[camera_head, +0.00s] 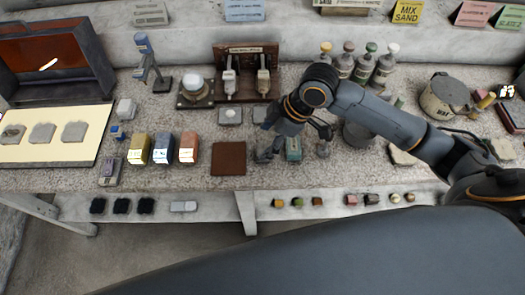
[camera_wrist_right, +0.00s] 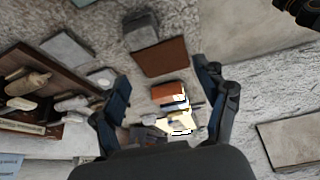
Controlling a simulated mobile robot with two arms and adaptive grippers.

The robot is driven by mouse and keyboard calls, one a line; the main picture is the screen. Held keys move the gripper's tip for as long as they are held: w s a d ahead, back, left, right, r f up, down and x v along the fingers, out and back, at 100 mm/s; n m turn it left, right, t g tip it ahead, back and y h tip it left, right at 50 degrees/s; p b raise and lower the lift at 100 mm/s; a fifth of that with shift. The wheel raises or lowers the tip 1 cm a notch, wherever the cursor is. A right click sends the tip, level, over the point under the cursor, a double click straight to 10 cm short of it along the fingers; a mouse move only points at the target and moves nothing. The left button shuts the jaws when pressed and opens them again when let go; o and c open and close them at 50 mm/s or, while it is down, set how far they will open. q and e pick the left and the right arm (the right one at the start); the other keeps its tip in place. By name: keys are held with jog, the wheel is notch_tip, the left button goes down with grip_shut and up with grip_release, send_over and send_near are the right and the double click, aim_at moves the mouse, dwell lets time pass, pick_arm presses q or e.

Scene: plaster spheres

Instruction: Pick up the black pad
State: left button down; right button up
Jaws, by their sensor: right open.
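Three small black pads lie in a row on the lower shelf: a left one (camera_head: 97,206), a middle one (camera_head: 121,206) and a right one (camera_head: 145,206). I cannot tell which one the task names. My right gripper (camera_head: 293,150) is open over the worktop, up and to the right of these pads, with its fingers spread and nothing held. In the right wrist view the open gripper (camera_wrist_right: 163,80) shows its two fingers apart. No black pad is clearly seen there. My left gripper is not in view.
A brown square mat (camera_head: 229,158) lies left of the right gripper; it also shows in the wrist view (camera_wrist_right: 160,56). Yellow (camera_head: 138,148), blue (camera_head: 163,148) and orange (camera_head: 189,148) blocks stand further left. A teal block (camera_head: 293,148) is by the fingers. Bottles (camera_head: 363,68) stand behind.

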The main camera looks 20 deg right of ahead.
aim_at(263, 149)
jog(key=w+d+r, duration=0.2)
jog(key=d+r, duration=0.1)
jog(key=d, duration=0.1)
jog(key=shift+n+g, duration=0.3)
jog(key=shift+n, duration=0.1)
jog(key=p+x, duration=0.1)
jog(key=x, duration=0.6)
jog(key=shift+a+f, duration=0.15)
jog(key=shift+f, duration=0.25)
jog(key=f+p, duration=0.1)
jog(key=f, duration=0.1)
jog(key=a+f+p, duration=0.1)
jog(key=f, duration=0.1)
jog(key=shift+s+a+f, duration=0.1)
jog(key=shift+s+f, duration=0.1)
jog(key=shift+f, duration=0.2)
jog(key=shift+w+a+f, duration=0.1)
jog(key=shift+f, duration=0.2)
jog(key=c, duration=1.1)
